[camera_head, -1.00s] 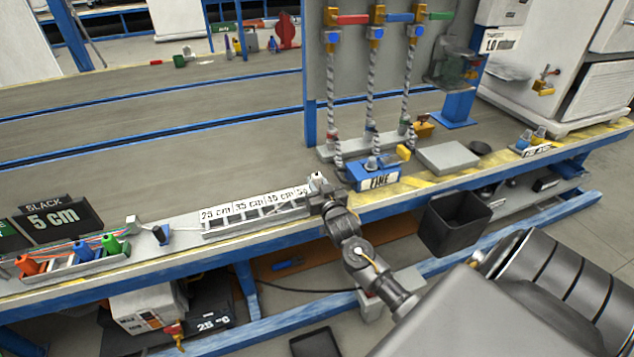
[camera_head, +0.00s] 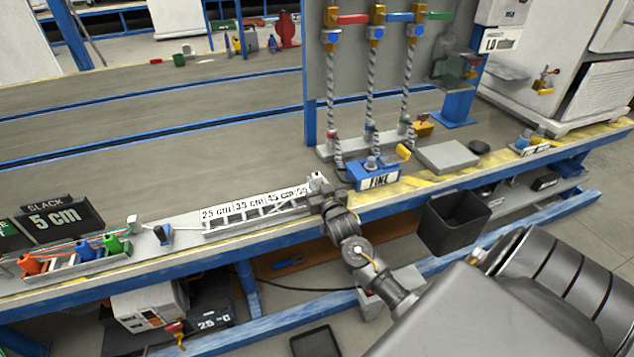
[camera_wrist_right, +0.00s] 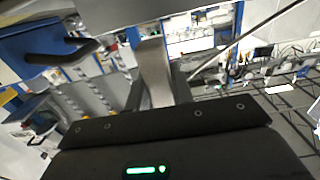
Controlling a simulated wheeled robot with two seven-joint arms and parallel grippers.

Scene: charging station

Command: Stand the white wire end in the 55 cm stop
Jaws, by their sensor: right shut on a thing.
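The stop rail (camera_head: 240,226) lies along the table's front edge, with labels for 25, 35 and 45 cm. The label at its right end is partly covered by my right gripper (camera_head: 317,190), so the 55 cm stop is mostly hidden. That gripper is shut at this end of the rail. A small whitish piece (camera_head: 316,176) shows at its tip, apparently the white wire end; its exact pose and contact with the stop cannot be told. In the right wrist view a grey upright piece (camera_wrist_right: 157,72) stands between dark gripper parts. My left gripper is out of view.
A blue fixture labelled FINE (camera_head: 376,178) stands just right of the gripper. Colored wire spools (camera_head: 90,248) and a slack sign reading 5 cm (camera_head: 55,218) are at the left. A black bin (camera_head: 452,222) hangs at the front edge. The table behind the rail is clear.

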